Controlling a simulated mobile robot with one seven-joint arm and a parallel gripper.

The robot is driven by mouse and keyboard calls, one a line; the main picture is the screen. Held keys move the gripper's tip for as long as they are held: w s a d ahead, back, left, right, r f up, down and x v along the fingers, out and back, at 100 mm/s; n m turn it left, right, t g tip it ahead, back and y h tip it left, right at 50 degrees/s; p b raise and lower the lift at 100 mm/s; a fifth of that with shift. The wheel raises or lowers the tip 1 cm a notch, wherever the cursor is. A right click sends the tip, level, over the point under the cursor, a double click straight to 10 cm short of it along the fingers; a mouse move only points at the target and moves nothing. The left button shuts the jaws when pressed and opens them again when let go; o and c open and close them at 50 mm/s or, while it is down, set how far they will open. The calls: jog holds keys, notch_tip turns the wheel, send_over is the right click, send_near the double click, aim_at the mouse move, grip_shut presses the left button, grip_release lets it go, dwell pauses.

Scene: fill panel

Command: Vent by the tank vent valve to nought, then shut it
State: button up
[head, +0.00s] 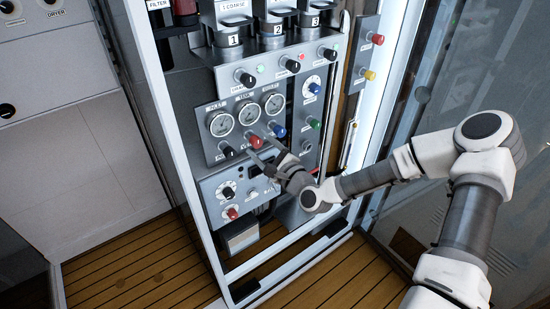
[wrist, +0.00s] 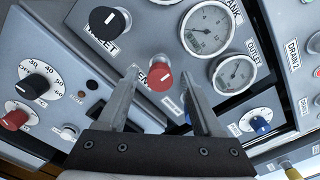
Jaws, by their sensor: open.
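The red knob (head: 255,141) sits in the row under the three gauges, below the middle one. In the wrist view the red knob (wrist: 160,80) stands between the finger ends, with its label partly hidden behind it. The tank gauge (wrist: 208,28) is just above it, marked TANK; its needle is too small to read surely. It also shows in the head view (head: 249,112). My gripper (head: 262,148) is open in front of the panel. In the wrist view my gripper (wrist: 160,84) has one finger on each side of the red knob, with no clear contact.
A black knob (head: 227,152) and a blue knob (head: 279,130) flank the red one closely. A lower box (head: 240,192) carries another red knob (head: 232,213). The outlet gauge (wrist: 234,73) is beside the tank gauge. The white frame post (head: 180,160) stands at the left.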

jog(key=p+v, duration=0.3)
jog(key=v, duration=1.4)
